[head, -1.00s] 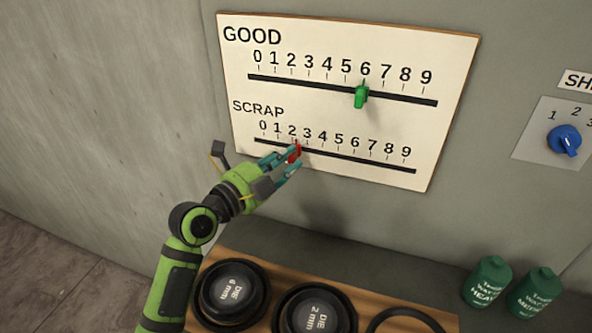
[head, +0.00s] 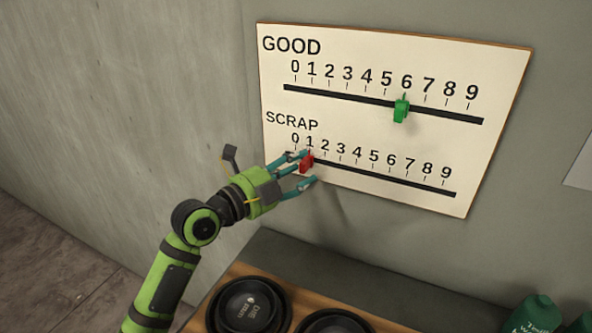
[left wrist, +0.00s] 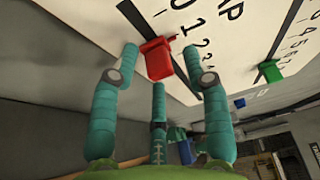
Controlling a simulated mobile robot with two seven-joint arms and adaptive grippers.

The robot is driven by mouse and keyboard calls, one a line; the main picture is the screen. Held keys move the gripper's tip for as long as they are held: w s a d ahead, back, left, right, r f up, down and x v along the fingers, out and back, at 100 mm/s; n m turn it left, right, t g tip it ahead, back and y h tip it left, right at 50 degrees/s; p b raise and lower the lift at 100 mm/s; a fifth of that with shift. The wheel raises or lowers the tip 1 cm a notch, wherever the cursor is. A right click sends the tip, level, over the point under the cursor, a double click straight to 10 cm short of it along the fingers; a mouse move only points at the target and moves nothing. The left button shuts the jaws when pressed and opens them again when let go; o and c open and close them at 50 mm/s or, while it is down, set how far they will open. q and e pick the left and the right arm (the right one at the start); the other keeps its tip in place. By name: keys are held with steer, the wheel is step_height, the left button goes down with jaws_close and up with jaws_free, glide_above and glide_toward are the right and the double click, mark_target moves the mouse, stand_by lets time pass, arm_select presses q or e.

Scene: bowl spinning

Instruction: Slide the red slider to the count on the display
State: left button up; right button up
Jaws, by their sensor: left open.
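The red slider (head: 306,162) sits on the black slot of the SCRAP scale (head: 385,178), near the 1 mark. My left gripper (head: 307,169) is open at the slider, with its teal fingers on either side of it. In the left wrist view the red slider (left wrist: 158,60) stands between the spread fingertips of the gripper (left wrist: 160,66); firm contact cannot be told. No display with a count can be made out. My right gripper is not in view.
The green slider (head: 401,109) is on the GOOD scale near 6, above and right; it also shows in the left wrist view (left wrist: 270,70). Below the board (head: 500,150) are black dies (head: 248,308) on a wooden shelf and a green bottle (head: 532,315).

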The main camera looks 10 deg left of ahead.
arm_select(q)
steer(key=shift+s, duration=0.1)
steer(key=v, duration=1.2)
steer(key=shift+a, duration=0.1)
